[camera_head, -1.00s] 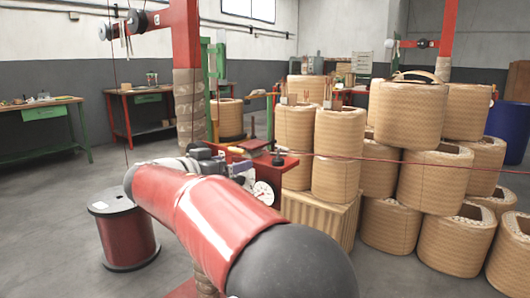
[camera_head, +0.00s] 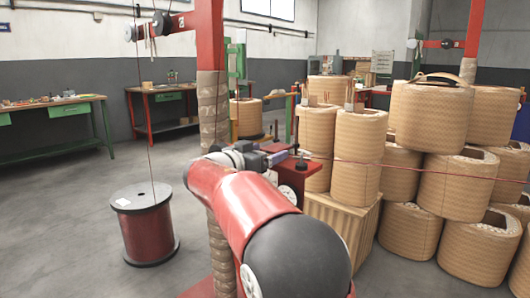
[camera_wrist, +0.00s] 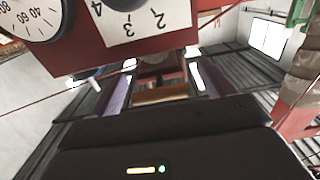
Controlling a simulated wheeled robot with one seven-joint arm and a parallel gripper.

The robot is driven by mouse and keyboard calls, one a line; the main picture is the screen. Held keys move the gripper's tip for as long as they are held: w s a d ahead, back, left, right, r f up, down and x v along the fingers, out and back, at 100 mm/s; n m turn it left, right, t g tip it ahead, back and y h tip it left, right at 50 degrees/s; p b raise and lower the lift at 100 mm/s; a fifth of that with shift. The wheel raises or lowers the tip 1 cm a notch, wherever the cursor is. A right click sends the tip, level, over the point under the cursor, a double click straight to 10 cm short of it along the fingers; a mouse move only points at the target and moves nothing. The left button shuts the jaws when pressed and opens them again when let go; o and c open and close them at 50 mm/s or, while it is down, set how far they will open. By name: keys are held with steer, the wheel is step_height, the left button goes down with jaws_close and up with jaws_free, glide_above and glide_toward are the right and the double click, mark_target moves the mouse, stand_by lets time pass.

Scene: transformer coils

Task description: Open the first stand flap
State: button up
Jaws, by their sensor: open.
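The red stand (camera_head: 299,174) is at the centre of the head view, partly hidden behind my red arm. It carries a round white dial, and a thin red wire runs by it to the right. In the wrist view the red stand body (camera_wrist: 75,52) fills the top, upside down, with a dial (camera_wrist: 32,15) and a white plate of numbers (camera_wrist: 143,22). My gripper (camera_wrist: 157,84) is open, its two purple-grey fingers apart close to the stand's edge. A small red part and a brown-orange strip show between them. I cannot tell which part is the flap, nor whether anything touches.
A red post (camera_head: 210,35) wrapped in tan material stands just left of my gripper. A red wire spool (camera_head: 146,233) is on the floor at left. Several tan coils (camera_head: 440,180) are stacked at right. Workbenches (camera_head: 55,100) line the back left; floor there is clear.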

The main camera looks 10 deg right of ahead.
steer(key=shift+c, duration=0.2)
steer(key=c, duration=1.3)
steer(key=shift+c, duration=0.2)
steer(key=shift+r, duration=0.1)
